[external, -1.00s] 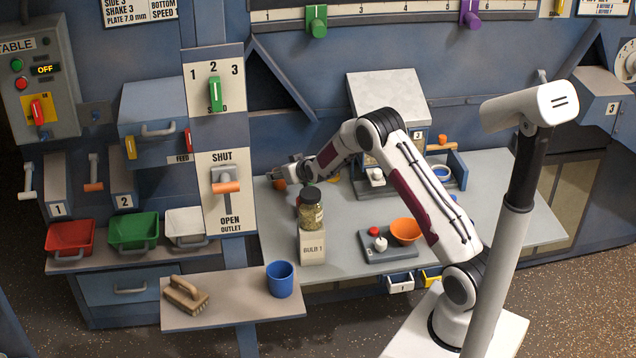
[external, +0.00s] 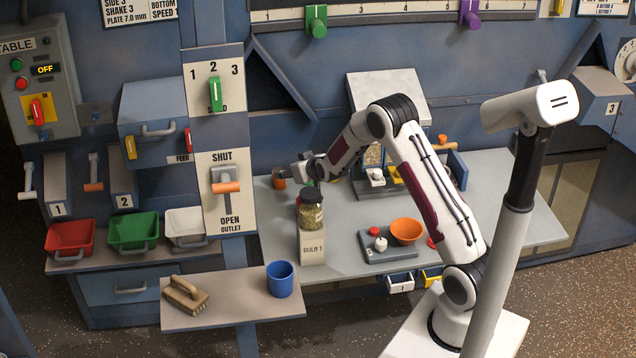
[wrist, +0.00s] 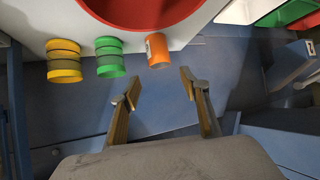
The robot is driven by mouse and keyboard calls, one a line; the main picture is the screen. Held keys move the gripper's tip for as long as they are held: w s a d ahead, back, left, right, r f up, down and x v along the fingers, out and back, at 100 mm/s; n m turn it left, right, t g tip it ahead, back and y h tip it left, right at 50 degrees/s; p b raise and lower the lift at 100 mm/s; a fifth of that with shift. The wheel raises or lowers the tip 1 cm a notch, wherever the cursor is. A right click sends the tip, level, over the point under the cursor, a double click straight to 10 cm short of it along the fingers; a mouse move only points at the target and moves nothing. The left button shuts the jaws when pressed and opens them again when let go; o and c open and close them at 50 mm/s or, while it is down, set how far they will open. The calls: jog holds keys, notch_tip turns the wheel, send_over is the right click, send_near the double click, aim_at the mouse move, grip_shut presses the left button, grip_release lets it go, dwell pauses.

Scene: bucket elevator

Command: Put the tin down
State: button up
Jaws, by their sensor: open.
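The orange tin (external: 279,178) stands upright on the grey table near its back left corner. In the wrist view the orange tin (wrist: 158,51), with a pale label, is just beyond my fingertips and between their lines. My gripper (external: 292,170) is close to the tin's right in the external view. In the wrist view my gripper (wrist: 159,88) has its two fingers spread with nothing between them. A visible gap separates the fingertips from the tin.
In the wrist view a green-ringed cylinder (wrist: 110,58) and a yellow-ringed one (wrist: 64,61) stand beside the tin, near a red round surface (wrist: 150,12). A glass jar (external: 311,212) stands on the BULB 1 block (external: 312,246). An orange bowl (external: 406,231) is farther right.

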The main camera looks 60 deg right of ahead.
jog(key=shift+v, duration=2.75)
jog(key=s+a+r+y, duration=0.1)
jog(key=s+a+r, duration=0.4)
jog(key=s+a+r+n+g+y, duration=0.1)
jog(key=s+a+r, duration=0.4)
jog(key=r, duration=0.1)
jog(key=s+a+r+n+g, duration=0.1)
jog(key=s+a+r, duration=0.4)
jog(key=shift+a+r+y, duration=0.4)
jog(key=s+a+r+n+g, duration=0.1)
jog(key=s+a, duration=0.3)
jog(key=s, duration=1)
jog(key=s+a+r+n+g+y, duration=0.1)
jog(key=s+a, duration=0.4)
jog(key=s, duration=0.8)
jog(key=shift+s+r+g, duration=0.15)
jog(key=shift+s+g, duration=0.25)
